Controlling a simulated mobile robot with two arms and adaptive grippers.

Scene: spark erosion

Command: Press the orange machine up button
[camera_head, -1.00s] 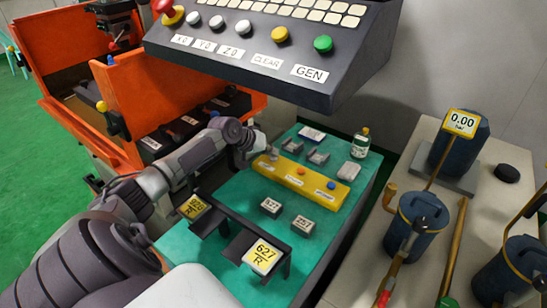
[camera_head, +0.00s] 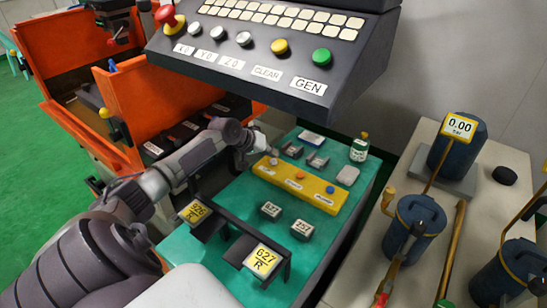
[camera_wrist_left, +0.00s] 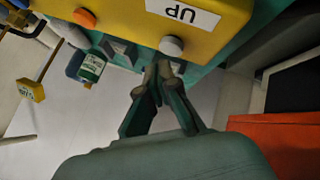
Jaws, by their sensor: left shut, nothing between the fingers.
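A yellow control box (camera_head: 310,188) lies on the teal table. It carries a white button (camera_head: 273,161), an orange button (camera_head: 300,175) and a blue button (camera_head: 330,189). In the left wrist view the white button (camera_wrist_left: 172,46) sits beside a label reading UP (camera_wrist_left: 183,12), which appears upside down. My left gripper (camera_head: 264,150) is at the far left end of the box. Its fingertips (camera_wrist_left: 159,70) are together, empty, and very close to the white button; I cannot tell whether they touch it. The orange machine (camera_head: 150,100) stands behind my left arm. My right gripper is not in view.
A dark control panel (camera_head: 270,55) overhangs the table. Small blocks (camera_head: 302,228), a bottle (camera_head: 359,148) and a dark stand with yellow number tags (camera_head: 262,260) occupy the teal table (camera_head: 205,265). A pale table (camera_head: 350,285) with blue canisters (camera_head: 415,222) stands to the right.

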